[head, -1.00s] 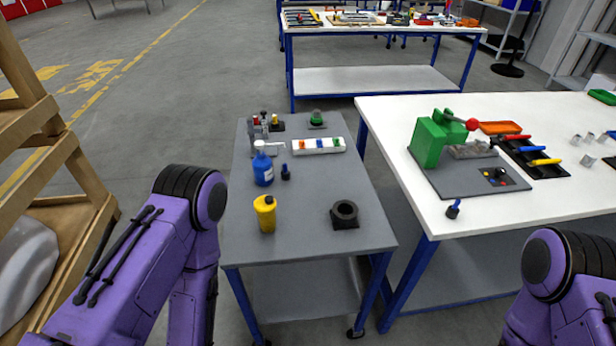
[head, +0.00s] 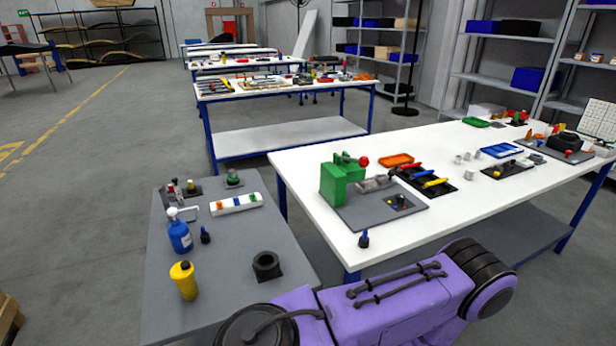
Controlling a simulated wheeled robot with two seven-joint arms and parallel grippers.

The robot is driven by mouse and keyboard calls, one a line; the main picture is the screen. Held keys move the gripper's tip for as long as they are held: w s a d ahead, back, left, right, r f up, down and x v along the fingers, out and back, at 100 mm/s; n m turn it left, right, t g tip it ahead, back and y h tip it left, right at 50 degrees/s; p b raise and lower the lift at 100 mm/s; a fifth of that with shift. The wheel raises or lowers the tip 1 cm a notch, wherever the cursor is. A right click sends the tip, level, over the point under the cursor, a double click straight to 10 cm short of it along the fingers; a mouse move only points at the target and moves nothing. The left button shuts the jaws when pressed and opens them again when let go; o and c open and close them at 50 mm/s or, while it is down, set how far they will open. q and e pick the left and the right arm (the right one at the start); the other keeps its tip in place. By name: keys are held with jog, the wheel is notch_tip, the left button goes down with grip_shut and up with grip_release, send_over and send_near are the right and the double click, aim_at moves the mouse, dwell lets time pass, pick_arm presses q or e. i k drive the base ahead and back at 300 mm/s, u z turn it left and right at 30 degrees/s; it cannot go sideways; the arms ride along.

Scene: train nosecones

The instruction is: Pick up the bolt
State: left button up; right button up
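I cannot make out for certain which thing is the bolt. A small dark blue upright piece (head: 364,239) stands near the front left corner of the white table (head: 310,185). A similar small piece (head: 205,236) stands on the grey cart (head: 225,290), beside a blue bottle (head: 180,237). Several small grey metal pieces (head: 468,157) stand farther back on the white table. My purple right arm crosses the bottom of the head view, in front of the white table. Neither gripper is in view.
The cart also holds a yellow bottle (head: 184,281), a black ring-shaped block (head: 267,265) and a white strip with coloured parts (head: 235,203). A green press (head: 340,182), an orange tray (head: 395,161) and a black tool tray (head: 424,182) are on the white table.

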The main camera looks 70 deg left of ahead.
aim_at(205, 237)
jog(key=z, duration=0.75)
jog(key=k, duration=2.15)
jog(key=u, duration=1.55)
